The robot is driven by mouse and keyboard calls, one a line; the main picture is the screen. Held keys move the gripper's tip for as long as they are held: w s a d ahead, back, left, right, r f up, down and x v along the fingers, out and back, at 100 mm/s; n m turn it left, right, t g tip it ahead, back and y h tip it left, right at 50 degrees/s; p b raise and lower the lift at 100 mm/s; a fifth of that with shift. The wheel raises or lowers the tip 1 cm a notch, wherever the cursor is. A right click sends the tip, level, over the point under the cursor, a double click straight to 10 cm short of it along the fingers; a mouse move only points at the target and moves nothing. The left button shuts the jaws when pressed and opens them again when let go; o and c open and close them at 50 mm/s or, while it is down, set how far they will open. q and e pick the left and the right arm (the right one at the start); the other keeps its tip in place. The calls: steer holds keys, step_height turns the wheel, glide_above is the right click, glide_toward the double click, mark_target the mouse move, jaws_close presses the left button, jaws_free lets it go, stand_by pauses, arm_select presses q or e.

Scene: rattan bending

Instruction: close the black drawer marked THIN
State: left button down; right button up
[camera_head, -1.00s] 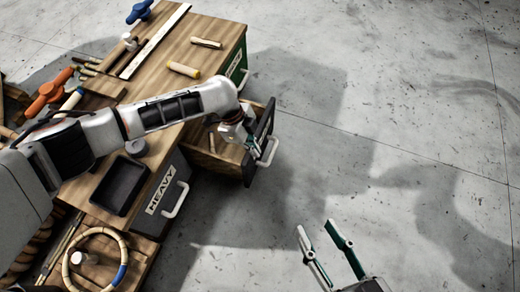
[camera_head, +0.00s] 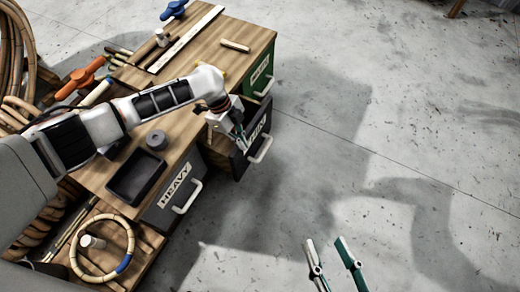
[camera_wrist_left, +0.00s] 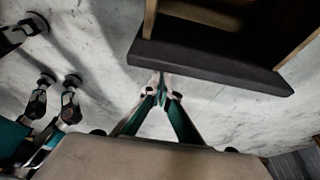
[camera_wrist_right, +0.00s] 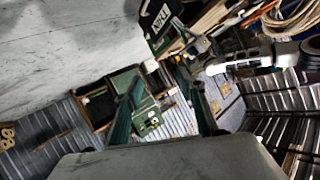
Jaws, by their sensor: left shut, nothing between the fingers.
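The black drawer marked THIN (camera_head: 240,166) stands partly open, sticking out of the cabinet between the HEAVY drawer and the green drawer. Its label is partly hidden by my left gripper. Its wooden inside shows behind the front. My left gripper (camera_head: 241,140) is shut and empty, at the drawer's black front; whether it touches is hard to tell. In the left wrist view the shut fingertips (camera_wrist_left: 164,76) are close to the edge of the dark front panel (camera_wrist_left: 210,70). My right gripper (camera_head: 324,243) is open and empty over the floor.
The HEAVY drawer (camera_head: 160,212) and the green drawer (camera_head: 259,76) look closed. A black tray (camera_head: 137,176), a grey round piece (camera_head: 156,140) and wooden sticks lie on the worktop. A rattan ring (camera_head: 131,238) lies at lower left. The floor to the right is clear.

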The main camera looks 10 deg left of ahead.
arm_select(q)
steer(key=w+a+b, duration=0.1)
steer(key=w+a, duration=0.2)
steer(key=a, duration=0.7)
arm_select(e)
steer(key=shift+s+a+f+m, duration=0.1)
steer(key=shift+s+a+m, duration=0.1)
steer(key=shift+a+m, duration=0.45)
arm_select(q)
steer(key=shift+w+d, duration=0.1)
steer(key=shift+d, duration=0.05)
